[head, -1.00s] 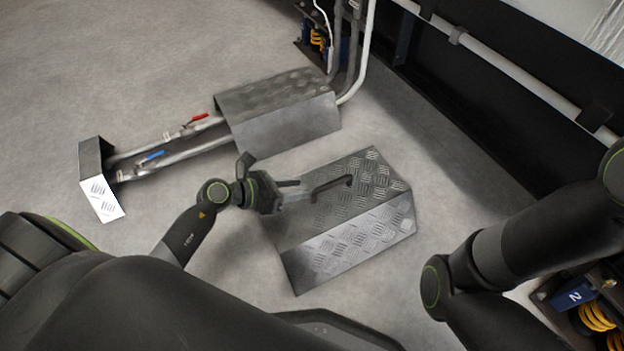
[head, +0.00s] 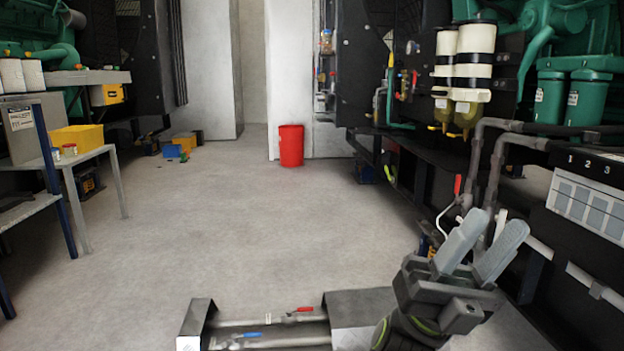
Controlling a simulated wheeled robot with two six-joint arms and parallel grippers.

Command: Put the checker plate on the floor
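The checker plate with the black handle is not in this view; the head looks up along the aisle and the near floor is cut off. A strip of bare floor (head: 270,235) shows in the middle.
A fixed metal cover (head: 352,306) and pipes with red and blue valve handles (head: 300,312) lie at the bottom. A genset frame with filters (head: 462,80) stands right. A table (head: 95,155) stands left, a red bin (head: 291,146) at the back. The middle aisle is clear.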

